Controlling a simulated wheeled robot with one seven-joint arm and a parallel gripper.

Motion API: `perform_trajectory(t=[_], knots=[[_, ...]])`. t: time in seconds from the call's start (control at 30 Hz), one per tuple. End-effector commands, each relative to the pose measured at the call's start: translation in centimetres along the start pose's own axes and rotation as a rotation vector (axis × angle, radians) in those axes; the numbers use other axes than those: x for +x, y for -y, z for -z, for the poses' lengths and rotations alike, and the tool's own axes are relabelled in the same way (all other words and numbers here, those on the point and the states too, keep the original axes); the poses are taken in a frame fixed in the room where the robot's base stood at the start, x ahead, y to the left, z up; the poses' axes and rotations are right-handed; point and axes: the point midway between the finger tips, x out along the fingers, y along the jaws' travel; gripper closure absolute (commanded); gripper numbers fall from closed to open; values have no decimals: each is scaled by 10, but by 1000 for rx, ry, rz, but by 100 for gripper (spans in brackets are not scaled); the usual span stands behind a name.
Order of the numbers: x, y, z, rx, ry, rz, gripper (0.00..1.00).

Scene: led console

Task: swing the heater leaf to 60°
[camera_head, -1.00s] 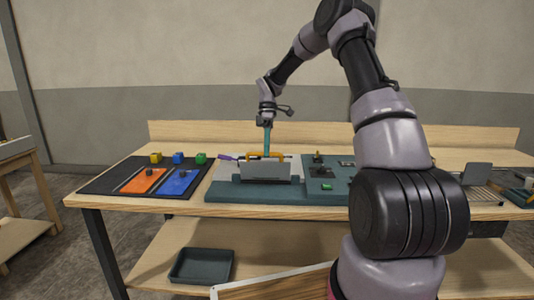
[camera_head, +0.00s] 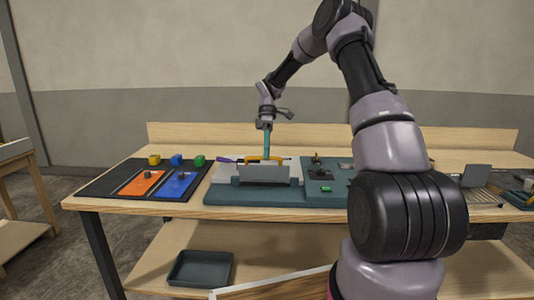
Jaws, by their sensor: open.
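A light grey leaf (camera_head: 263,174) stands tilted up on the teal console (camera_head: 262,196) on the table; I take it to be the heater leaf, though no label is legible. A yellow-orange bracket-like piece (camera_head: 266,159) shows just behind its top edge. My gripper (camera_head: 267,153) points down right at the leaf's top edge, above or behind it. It is open; its fingertips are small and partly hidden, and I cannot tell whether they touch the leaf.
Left on the table is a black mat (camera_head: 106,188) with an orange panel (camera_head: 143,184), a blue panel (camera_head: 176,184) and small coloured cubes. Right of the leaf are console controls and a green button (camera_head: 326,188). A dark tray (camera_head: 200,268) sits on the lower shelf. My arm hides part of the right side.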

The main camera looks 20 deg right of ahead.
Motion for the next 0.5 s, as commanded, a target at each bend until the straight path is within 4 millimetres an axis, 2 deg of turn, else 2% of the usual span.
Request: perform_trajectory(t=[0.17, 0.27, 0.5], knots=[[-3, 0, 1, -1, 0, -1, 52], [-14, 0, 1, -1, -1, -3, 52], [-62, -1, 1, 0, -2, -4, 52]])
